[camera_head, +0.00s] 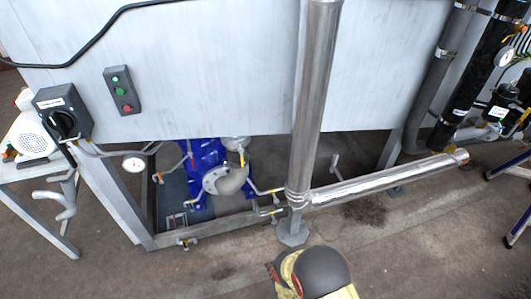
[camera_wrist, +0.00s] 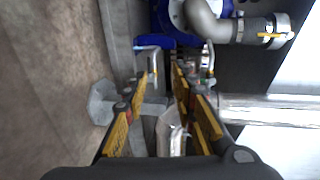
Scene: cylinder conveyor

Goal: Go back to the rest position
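My gripper (camera_wrist: 160,82) shows in the wrist view, with its two yellow-and-black fingers apart and nothing held between them. Behind the fingers are a metal pipe joint and a grey frame bar; I cannot tell how far away they are. In the head view, a dark rounded part of my arm (camera_head: 322,270) with yellow beside it shows at the bottom centre. The fingers are not clearly visible there.
A vertical silver pipe (camera_head: 317,90) meets a horizontal one (camera_head: 385,182) just beyond my arm. A blue pump (camera_head: 204,160) sits under the grey panel (camera_head: 220,70). A small table (camera_head: 30,165) stands left. Open floor (camera_head: 225,275) lies in front.

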